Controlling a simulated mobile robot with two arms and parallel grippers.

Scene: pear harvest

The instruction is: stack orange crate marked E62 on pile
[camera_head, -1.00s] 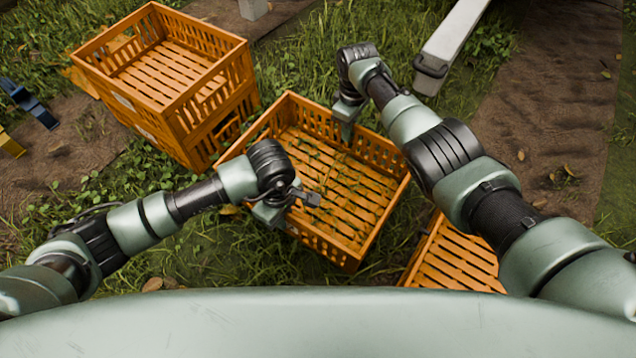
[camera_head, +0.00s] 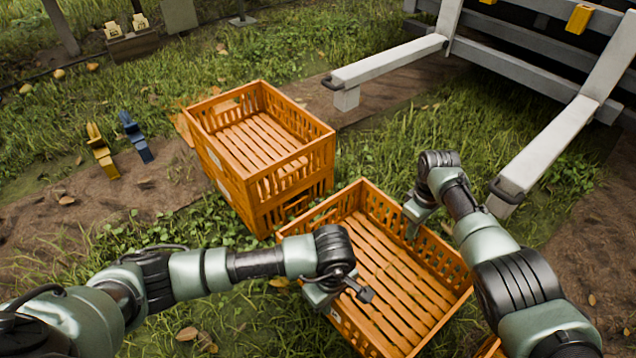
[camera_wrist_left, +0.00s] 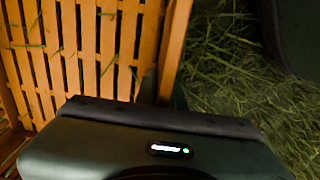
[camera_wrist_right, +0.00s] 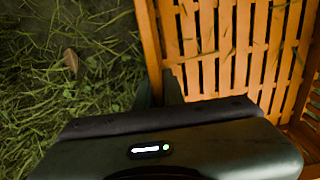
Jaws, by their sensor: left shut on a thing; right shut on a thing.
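An orange slatted crate (camera_head: 401,293) is held between my two grippers. No E62 mark can be read on it. My left gripper (camera_head: 326,291) is shut on its near left wall; the wall also shows in the left wrist view (camera_wrist_left: 176,45). My right gripper (camera_head: 416,216) is shut on the opposite wall, which shows in the right wrist view (camera_wrist_right: 148,45). The crate is empty but for some grass bits, and its height above the ground is hard to tell. The pile of orange crates (camera_head: 262,172) stands just behind and left of it, its top crate empty.
Part of another orange crate (camera_head: 491,347) shows at the bottom right. A white beam (camera_head: 390,62) and another (camera_head: 545,150) of a frame lie at the back right. A yellow tool (camera_head: 102,152) and a blue one (camera_head: 135,137) lie at the left.

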